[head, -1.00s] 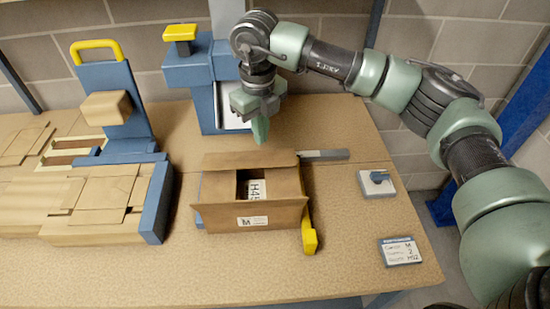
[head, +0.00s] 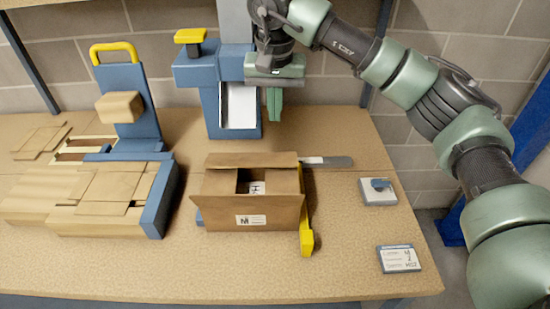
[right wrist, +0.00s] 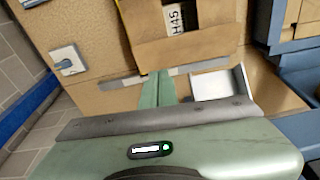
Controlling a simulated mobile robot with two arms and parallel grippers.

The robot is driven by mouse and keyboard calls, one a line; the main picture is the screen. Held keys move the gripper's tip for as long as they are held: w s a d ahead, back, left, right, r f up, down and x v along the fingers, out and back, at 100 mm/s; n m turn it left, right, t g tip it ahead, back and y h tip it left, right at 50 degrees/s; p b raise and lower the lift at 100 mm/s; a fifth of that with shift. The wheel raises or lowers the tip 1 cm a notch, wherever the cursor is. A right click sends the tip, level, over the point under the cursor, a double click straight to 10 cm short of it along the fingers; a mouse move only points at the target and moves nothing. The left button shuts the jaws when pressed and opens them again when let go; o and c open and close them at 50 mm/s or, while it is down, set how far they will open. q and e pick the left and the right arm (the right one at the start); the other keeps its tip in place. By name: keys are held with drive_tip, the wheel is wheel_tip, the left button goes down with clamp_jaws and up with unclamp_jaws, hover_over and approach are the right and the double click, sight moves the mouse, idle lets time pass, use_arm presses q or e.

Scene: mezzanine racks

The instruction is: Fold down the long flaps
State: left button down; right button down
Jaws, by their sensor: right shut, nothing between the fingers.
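An open brown cardboard box (head: 286,213) sits on the bench in the head view, with a white label on its front. Its short side flaps (head: 219,183) look folded inward, with a gap between them showing a white printed label (head: 257,187) inside. The far long flap (head: 252,160) is raised along the back edge; its exact tilt is hard to tell. The near long edge faces me. My right gripper (head: 274,118) is shut and empty, fingers pointing down behind the box, apart from it. In the right wrist view its fingers (right wrist: 158,84) show below the box's flap (right wrist: 185,50).
A blue dispenser (head: 213,110) with a yellow top stands behind the box. A blue holder with flat cartons (head: 110,190) is at left. A yellow-handled tool (head: 306,240) lies against the box's right side. A switch block (head: 377,191) and label card (head: 398,258) are at right.

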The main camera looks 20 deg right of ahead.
drive_tip(key=p, duration=0.4)
hover_over(275, 164)
drive_tip(key=shift+n, duration=0.4)
drive_tip(key=f, duration=0.9)
drive_tip(key=shift+w+d+f, duration=0.1)
drive_tip(key=shift+w+f, duration=0.2)
drive_tip(key=f+p, duration=0.1)
drive_tip(key=s+f+p, duration=0.1)
drive_tip(key=f, duration=0.1)
drive_tip(key=shift+f, duration=0.1)
drive_tip(key=shift+a+f, duration=0.2)
drive_tip(key=shift+f, duration=0.2)
drive_tip(key=shift+f, duration=0.1)
